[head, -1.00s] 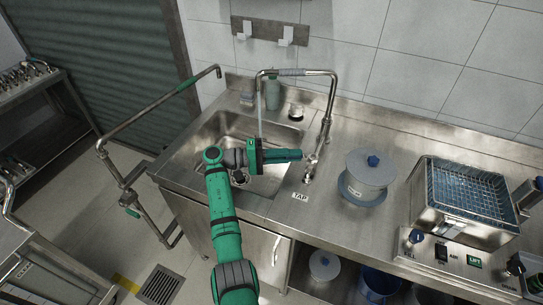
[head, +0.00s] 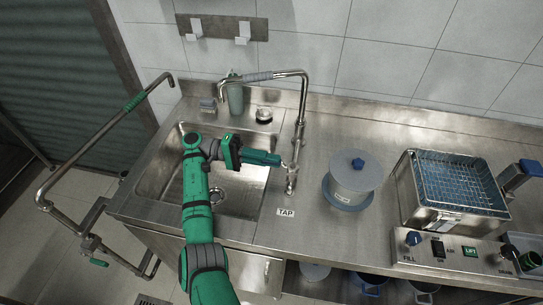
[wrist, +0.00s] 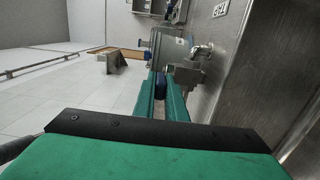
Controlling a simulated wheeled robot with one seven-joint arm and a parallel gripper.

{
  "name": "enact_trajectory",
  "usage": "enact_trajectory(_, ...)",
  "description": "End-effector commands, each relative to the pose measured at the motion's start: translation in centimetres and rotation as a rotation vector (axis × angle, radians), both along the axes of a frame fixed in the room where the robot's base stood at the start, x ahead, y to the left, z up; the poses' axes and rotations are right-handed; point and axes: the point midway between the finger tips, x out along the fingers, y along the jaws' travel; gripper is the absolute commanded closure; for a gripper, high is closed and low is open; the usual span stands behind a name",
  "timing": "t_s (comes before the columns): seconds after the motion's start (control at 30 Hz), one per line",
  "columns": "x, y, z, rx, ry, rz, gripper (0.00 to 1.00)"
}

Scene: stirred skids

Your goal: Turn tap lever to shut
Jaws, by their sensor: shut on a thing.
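The tall steel tap (head: 300,125) stands at the right rim of the sink, with a high arched spout. A "TAP" label (head: 286,212) is on the counter in front of it. My gripper (head: 279,160) reaches over the sink from the left, with its fingertips at the lower part of the tap. In the wrist view its green fingers are shut on a small dark blue piece (wrist: 160,84), which appears to be the tap lever's grip. The fingers hide most of the lever, so its angle is unclear. I see no clear water stream under the spout.
The steel sink basin (head: 170,170) lies under my arm. A grey lidded drum (head: 352,180) stands right of the tap. A fryer-like unit with a wire basket (head: 458,184) is farther right. A swing-out pipe arm (head: 100,140) stands left. Counter between tap and drum is clear.

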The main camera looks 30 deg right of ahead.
Motion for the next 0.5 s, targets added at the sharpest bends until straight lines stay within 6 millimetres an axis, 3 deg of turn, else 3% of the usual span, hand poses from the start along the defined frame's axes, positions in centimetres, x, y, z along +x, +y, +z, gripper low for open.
enact_trajectory(0.03,-0.27,-0.74,0.08,-0.002,0.001,-0.007,1.0)
enact_trajectory(0.37,-0.26,-0.61,0.05,-0.002,0.001,-0.007,1.0)
enact_trajectory(0.4,-0.24,-0.58,0.04,-0.001,0.001,-0.006,0.82)
enact_trajectory(0.47,-0.23,-0.52,0.01,-0.001,0.001,-0.005,0.7)
enact_trajectory(0.5,-0.2,-0.43,0.0,0.0,0.001,-0.004,0.7)
